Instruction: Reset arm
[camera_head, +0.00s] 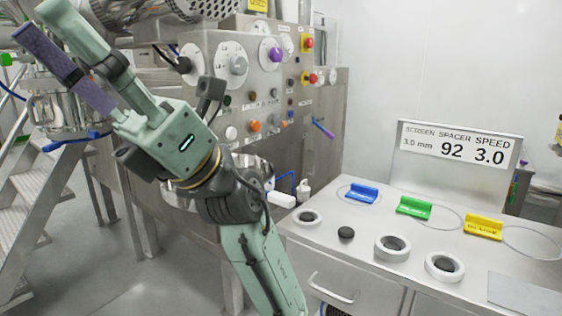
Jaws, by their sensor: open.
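My arm rises from the bottom middle of the head view and bends up to the left. My gripper (43,22) is at the upper left, raised in front of the machine and the steps. Its green and purple fingers point up and left, and it is open. I see nothing held between the fingers, though they partly overlap in this view. The wrist is a green housing with a small lit strip, clear of the bench.
A steel control panel (262,75) with knobs and red buttons stands behind my arm. Metal steps (30,190) are at the left. The bench (330,250) at the right carries blue (362,194), green (413,208) and yellow (484,227) label holders, several rings and a display sign (458,148).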

